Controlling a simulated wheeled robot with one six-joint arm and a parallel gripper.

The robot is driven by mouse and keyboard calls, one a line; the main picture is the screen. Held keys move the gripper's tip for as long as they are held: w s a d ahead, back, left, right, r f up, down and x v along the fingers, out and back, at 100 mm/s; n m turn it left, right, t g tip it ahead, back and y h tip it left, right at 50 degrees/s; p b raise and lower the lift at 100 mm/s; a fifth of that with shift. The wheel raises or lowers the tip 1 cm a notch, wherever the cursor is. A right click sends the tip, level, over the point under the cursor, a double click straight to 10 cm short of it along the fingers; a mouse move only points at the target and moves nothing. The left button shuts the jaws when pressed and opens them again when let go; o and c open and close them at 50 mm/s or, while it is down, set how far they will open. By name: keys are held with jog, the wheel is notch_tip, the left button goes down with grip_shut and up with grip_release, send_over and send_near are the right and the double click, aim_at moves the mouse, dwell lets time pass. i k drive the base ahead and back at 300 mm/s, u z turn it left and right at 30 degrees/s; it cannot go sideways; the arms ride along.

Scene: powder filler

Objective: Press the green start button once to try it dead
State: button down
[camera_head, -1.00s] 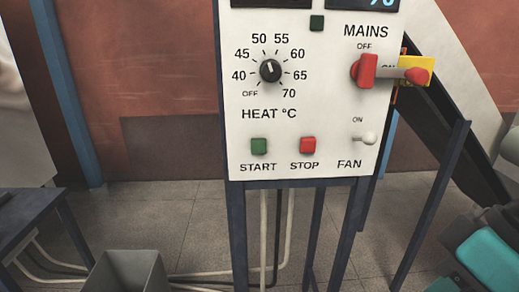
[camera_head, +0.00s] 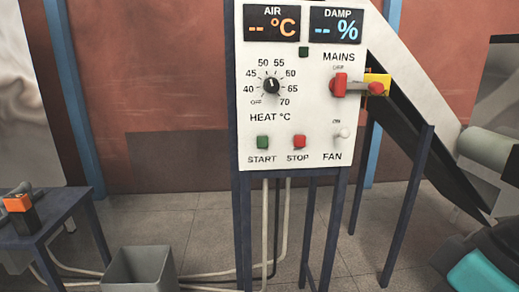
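The green START button (camera_head: 262,142) is at the lower left of the white control panel (camera_head: 300,120), left of the red STOP button (camera_head: 299,142). Nothing touches or covers it. The red MAINS switch (camera_head: 339,86) is at the panel's right, with a grey bar running right to a red knob in front of a yellow plate (camera_head: 378,87). The AIR display (camera_head: 272,24) and DAMP display (camera_head: 334,25) show dashes. My gripper is not in view; what looks like part of my arm shows at right.
The HEAT dial (camera_head: 271,86) points up, and the white FAN toggle (camera_head: 343,133) is at lower right. A grey bin (camera_head: 140,270) stands on the floor at lower left. A blue table (camera_head: 62,212) at left bears an orange and black object (camera_head: 20,205). A dark chute (camera_head: 430,145) slopes down right.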

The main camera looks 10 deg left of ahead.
aim_at(262, 142)
jog(key=z, duration=0.3)
jog(key=i, duration=1.1)
jog(key=u, duration=0.3)
